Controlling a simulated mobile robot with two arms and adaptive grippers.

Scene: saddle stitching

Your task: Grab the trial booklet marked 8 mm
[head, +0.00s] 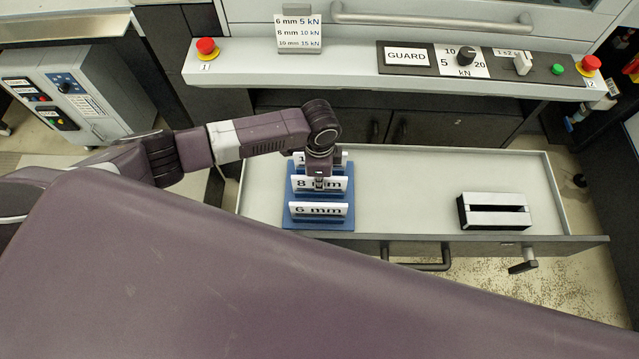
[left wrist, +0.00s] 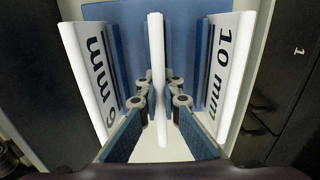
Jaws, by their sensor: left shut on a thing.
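The 8 mm booklet (head: 306,184) is a white card standing upright in the middle slot of a blue rack (head: 318,225) in the open drawer. My left gripper (head: 319,184) comes down from above and is shut on its upper edge. In the left wrist view, the booklet (left wrist: 156,60) shows edge-on as a white strip between the fingers of the left gripper (left wrist: 160,103). The 6 mm booklet (head: 318,209) stands in front and the 10 mm booklet (left wrist: 232,70) behind; the arm partly hides the latter in the head view. My right gripper is not in view.
The drawer (head: 400,205) is pulled out, with free floor right of the rack. A black and white slotted block (head: 494,212) sits at its right. A control ledge (head: 350,75) with red buttons and a small sign (head: 298,33) overhangs behind.

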